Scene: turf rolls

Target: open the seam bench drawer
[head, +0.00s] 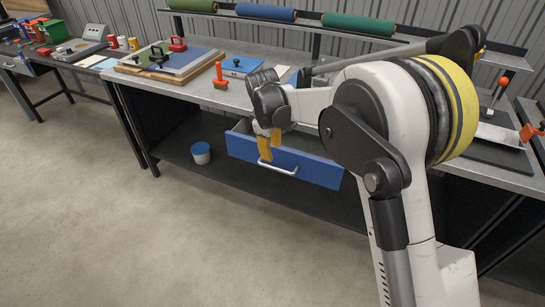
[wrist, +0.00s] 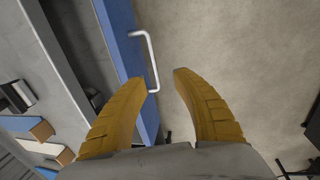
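The seam bench drawer (head: 310,168) has a blue front and a pale bar handle (head: 278,168). It stands partly pulled out under the grey bench top, with its side and part of its inside showing. My gripper (head: 265,152) is at the drawer front, by the upper left end of the handle. In the wrist view its yellow fingers (wrist: 160,80) are apart with nothing clamped. The handle (wrist: 150,60) lies mostly beyond the fingertips, its lower end showing in the gap near the left finger. Whether they touch cannot be told.
A blue-lidded tub (head: 200,152) stands on the lower shelf. The floor (head: 150,240) in front is clear.

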